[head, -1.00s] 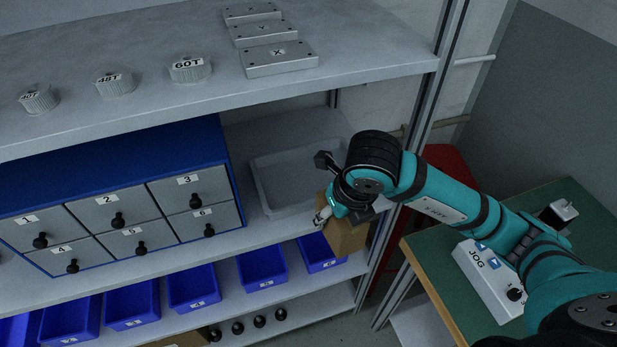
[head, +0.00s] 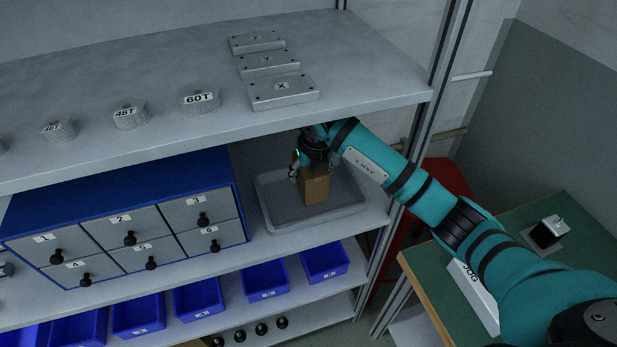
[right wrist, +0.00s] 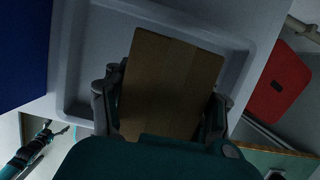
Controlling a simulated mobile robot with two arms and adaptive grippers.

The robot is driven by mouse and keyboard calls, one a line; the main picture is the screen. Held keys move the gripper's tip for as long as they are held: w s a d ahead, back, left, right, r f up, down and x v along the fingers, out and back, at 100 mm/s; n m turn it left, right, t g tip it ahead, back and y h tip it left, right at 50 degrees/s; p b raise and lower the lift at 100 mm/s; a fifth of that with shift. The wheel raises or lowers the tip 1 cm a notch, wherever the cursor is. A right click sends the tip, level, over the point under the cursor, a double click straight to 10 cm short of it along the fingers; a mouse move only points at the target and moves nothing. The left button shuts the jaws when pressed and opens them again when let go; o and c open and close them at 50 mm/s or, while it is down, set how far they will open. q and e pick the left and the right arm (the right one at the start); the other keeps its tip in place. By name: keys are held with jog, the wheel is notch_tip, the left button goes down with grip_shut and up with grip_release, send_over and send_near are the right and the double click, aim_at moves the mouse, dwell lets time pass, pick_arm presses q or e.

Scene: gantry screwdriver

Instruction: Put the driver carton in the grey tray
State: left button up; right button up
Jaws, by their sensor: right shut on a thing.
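The driver carton (head: 314,186) is a brown box. It is upright over the grey tray (head: 353,213), inside the tray's outline in the head view. I cannot tell whether its bottom touches the tray floor. My right gripper (head: 312,166) is shut on the carton from above, with a finger on either side. In the right wrist view the carton (right wrist: 170,85) fills the space between the fingers, and the tray (right wrist: 75,60) spreads behind it. My left gripper is not in the head view.
A blue drawer cabinet (head: 128,170) stands left of the tray on the same shelf. The upper shelf (head: 180,60) hangs just above my right gripper. A shelf post (head: 440,60) stands to the right. Blue bins (head: 265,281) sit below.

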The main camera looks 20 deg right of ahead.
jog(key=x, duration=0.2)
jog(key=p+x, duration=0.1)
jog(key=shift+s, duration=0.3)
jog(key=shift+d+f, duration=0.1)
jog(key=shift+f, duration=0.15)
jog(key=o, duration=1.6)
jog(key=v, duration=0.3)
jog(key=s+b, duration=0.1)
jog(key=s, duration=0.3)
jog(key=s+b, duration=0.1)
jog(key=s, duration=0.7)
jog(key=shift+d+b, duration=0.3)
jog(key=shift+b, duration=0.1)
